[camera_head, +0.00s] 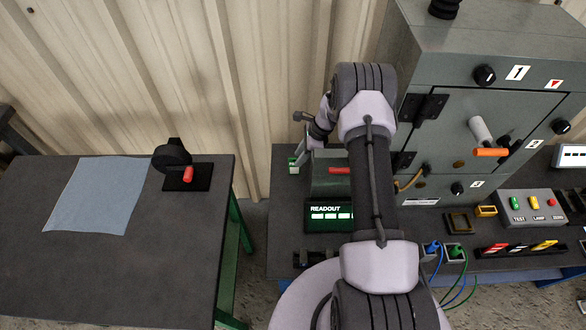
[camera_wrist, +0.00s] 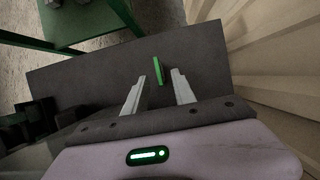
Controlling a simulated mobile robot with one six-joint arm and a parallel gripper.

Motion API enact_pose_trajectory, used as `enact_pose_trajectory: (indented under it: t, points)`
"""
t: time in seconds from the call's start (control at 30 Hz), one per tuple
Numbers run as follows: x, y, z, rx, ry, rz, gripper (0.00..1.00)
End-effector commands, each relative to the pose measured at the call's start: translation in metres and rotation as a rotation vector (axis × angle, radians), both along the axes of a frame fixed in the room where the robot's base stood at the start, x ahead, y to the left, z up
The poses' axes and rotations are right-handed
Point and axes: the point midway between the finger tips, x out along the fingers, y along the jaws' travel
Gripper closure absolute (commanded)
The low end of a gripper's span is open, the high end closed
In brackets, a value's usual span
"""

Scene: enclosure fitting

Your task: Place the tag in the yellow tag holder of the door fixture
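My gripper (camera_wrist: 159,76) is open in the wrist view, its two pale fingers apart. A thin green piece (camera_wrist: 158,70) shows between and just beyond the fingertips, touching neither; I cannot tell whether it is the tag. In the head view my arm hides most of the gripper, which is over the back left of the right-hand bench. A small green and white item (camera_head: 293,165) stands on the bench there. A small yellow frame (camera_head: 486,211), possibly the yellow tag holder, sits in front of the grey cabinet (camera_head: 440,50) with its door (camera_head: 470,125).
The right-hand bench holds a READOUT display (camera_head: 328,215), a button box (camera_head: 532,208), a dark square frame (camera_head: 459,222), coloured strips (camera_head: 518,248) and cables (camera_head: 464,280). The left table (camera_head: 150,275) holds a blue sheet (camera_head: 100,195) and a black fixture with a red part (camera_head: 187,175).

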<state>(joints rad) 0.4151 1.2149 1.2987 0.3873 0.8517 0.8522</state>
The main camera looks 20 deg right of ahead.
Motion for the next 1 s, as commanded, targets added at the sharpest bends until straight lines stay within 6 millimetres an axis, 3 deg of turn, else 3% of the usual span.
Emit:
enact_pose_trajectory:
  t: [0.23,0.43,0.6,1.0]
  points:
    - [0.008,0.018,-0.043,0.0,0.001,0.004,0.68]
    - [0.009,0.019,-0.041,0.0,-0.001,0.002,0.68]
    - [0.009,0.019,-0.041,0.0,-0.001,0.003,1.0]
    - [0.009,0.019,-0.035,0.0,-0.001,0.003,1.0]
